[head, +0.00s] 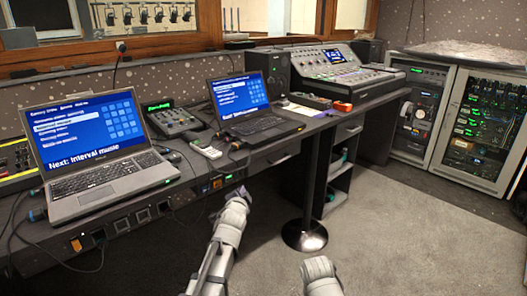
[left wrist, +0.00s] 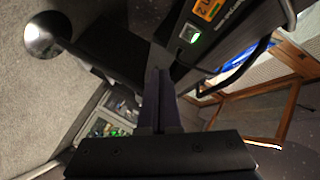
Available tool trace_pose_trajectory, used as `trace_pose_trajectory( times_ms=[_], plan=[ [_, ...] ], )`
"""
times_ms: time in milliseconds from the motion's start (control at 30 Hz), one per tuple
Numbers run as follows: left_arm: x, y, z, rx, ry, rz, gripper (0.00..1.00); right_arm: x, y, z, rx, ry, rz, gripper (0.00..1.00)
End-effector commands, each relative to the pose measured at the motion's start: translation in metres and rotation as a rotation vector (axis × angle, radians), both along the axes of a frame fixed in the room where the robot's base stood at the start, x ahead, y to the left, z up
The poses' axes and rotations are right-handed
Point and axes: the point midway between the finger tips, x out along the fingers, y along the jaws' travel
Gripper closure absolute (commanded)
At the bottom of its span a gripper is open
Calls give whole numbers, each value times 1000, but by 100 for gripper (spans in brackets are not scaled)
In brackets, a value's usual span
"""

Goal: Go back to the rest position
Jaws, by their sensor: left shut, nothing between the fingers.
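My left gripper (head: 243,192) is shut and empty in the head view, just in front of the desk's front edge. In the left wrist view its dark fingers (left wrist: 160,100) lie together with nothing between them. A pale link of my other arm (head: 320,275) shows at the bottom of the head view, over the carpet. My right gripper is not in view.
The desk (head: 215,175) holds two laptops (head: 105,170) (head: 250,105), a small green-screen console (head: 172,118) and a mixing desk (head: 335,72). A round stand base (head: 304,236) is on the carpet. Equipment racks (head: 478,130) stand right. Carpet between is clear.

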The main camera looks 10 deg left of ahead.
Motion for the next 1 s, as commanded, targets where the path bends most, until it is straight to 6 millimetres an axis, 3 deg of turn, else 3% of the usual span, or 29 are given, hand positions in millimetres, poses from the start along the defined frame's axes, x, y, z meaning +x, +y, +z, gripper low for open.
trace_pose_trajectory(
  times_ms=[167, 300, 500, 700, 867, 900, 1000],
  plan=[
    [-33, -32, -40, -125, 177, 39, 100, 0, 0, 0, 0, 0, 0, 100],
    [-97, -75, -96, -284, 458, 128, 100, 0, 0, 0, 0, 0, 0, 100],
    [-202, -123, -147, -412, 826, 286, 100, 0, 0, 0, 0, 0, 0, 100],
    [-287, -147, -164, -436, 1075, 423, 100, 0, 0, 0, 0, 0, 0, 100],
    [-347, -158, -164, -417, 1237, 528, 100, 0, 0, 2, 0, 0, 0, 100],
    [-340, -157, -145, -422, 1227, 526, 100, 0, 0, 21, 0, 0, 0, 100],
    [-339, -157, -126, -423, 1225, 524, 100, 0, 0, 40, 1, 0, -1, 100]
  ],
)
